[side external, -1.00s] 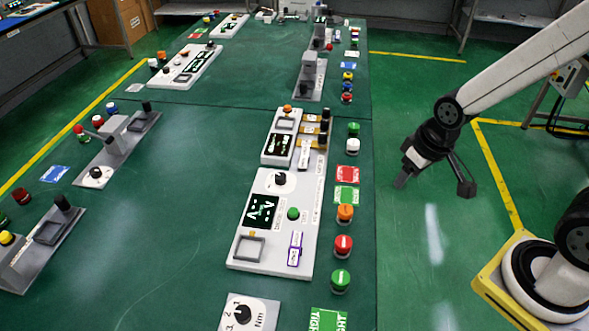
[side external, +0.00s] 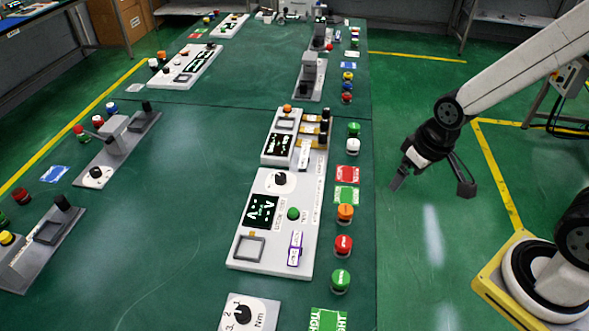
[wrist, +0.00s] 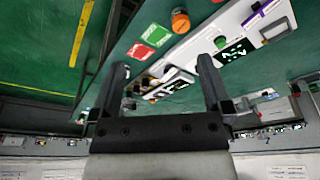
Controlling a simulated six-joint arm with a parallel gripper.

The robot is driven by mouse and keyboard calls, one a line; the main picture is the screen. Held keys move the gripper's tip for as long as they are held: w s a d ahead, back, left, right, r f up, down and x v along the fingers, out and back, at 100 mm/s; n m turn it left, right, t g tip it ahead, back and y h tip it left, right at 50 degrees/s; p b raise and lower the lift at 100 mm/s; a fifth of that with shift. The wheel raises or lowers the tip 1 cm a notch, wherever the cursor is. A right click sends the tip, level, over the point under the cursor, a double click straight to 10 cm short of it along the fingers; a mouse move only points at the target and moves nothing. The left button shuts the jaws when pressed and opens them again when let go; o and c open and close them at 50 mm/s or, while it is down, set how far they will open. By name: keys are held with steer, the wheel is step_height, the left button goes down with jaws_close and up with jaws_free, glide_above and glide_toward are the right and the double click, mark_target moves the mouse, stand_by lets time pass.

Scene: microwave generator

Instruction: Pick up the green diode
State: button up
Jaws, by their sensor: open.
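Two green round caps stand along the table's right edge in the side external view: a near green one (side external: 340,281) and a far green one (side external: 354,129). I cannot tell which is the green diode. A smaller green knob (side external: 293,214) sits on the white panel and also shows in the wrist view (wrist: 221,42). My gripper (side external: 432,184) is open and empty, off the table's right edge above the floor, apart from all caps. In the wrist view its two fingers (wrist: 163,64) are spread wide with nothing held between them.
Between the green caps stand a white cap (side external: 352,146), an orange cap (side external: 345,213) and a red cap (side external: 343,245), with a red card (side external: 347,175) and a green card (side external: 346,195). The white panel (side external: 268,184) lies left of them.

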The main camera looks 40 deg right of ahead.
steer(key=n+g, duration=0.3)
steer(key=n, duration=1.4)
glide_above(341, 278)
steer(key=f, duration=1.2)
steer(key=shift+w+f, duration=0.2)
steer(key=shift+w, duration=0.05)
steer(key=shift+f, duration=0.15)
steer(key=shift+f, duration=1.15)
steer(key=shift+f, duration=0.1)
steer(key=shift+s+f, duration=0.2)
steer(key=shift+f, duration=2.3)
